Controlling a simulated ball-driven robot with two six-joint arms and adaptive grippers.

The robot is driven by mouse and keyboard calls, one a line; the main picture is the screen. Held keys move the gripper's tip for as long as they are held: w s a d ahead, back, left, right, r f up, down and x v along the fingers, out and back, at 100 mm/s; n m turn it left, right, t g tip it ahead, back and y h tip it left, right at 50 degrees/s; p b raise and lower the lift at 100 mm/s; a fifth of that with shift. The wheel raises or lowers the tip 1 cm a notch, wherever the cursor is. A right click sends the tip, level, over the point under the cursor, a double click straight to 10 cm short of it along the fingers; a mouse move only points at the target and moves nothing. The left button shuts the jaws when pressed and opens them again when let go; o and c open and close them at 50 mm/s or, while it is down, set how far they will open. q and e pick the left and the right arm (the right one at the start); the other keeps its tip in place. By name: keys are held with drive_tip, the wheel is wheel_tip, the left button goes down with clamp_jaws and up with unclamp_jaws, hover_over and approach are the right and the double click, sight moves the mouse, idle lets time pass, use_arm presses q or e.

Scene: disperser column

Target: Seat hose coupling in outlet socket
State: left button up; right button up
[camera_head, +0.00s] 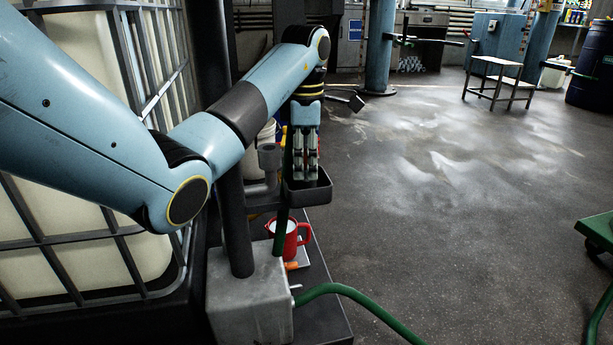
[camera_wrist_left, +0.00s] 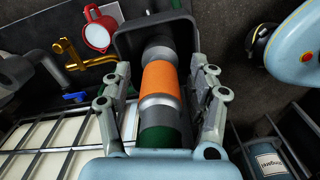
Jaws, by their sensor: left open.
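The hose coupling (camera_wrist_left: 161,76), grey metal with an orange band, lies between the fingers of my left gripper (camera_wrist_left: 168,82) in the left wrist view. A green hose end (camera_wrist_left: 160,136) shows at its near end; its far end reaches into a dark holder. The fingers stand apart on both sides, with gaps to the coupling. In the head view my left gripper (camera_head: 305,168) points down over the dark holder (camera_head: 309,192), and the coupling is mostly hidden. A grey pipe fitting (camera_head: 269,160) stands just left of it; I cannot tell whether it is the outlet socket. My right gripper is not visible.
A red jug (camera_head: 289,236) stands below the holder. A caged white tank (camera_head: 90,255) fills the left. A green hose (camera_head: 345,289) crosses the floor. Open floor lies to the right.

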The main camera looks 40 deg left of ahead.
use_arm(q)
drive_tip(key=shift+r, duration=0.1)
clamp_jaws()
idle(0.3)
drive_tip(key=shift+r, duration=0.15)
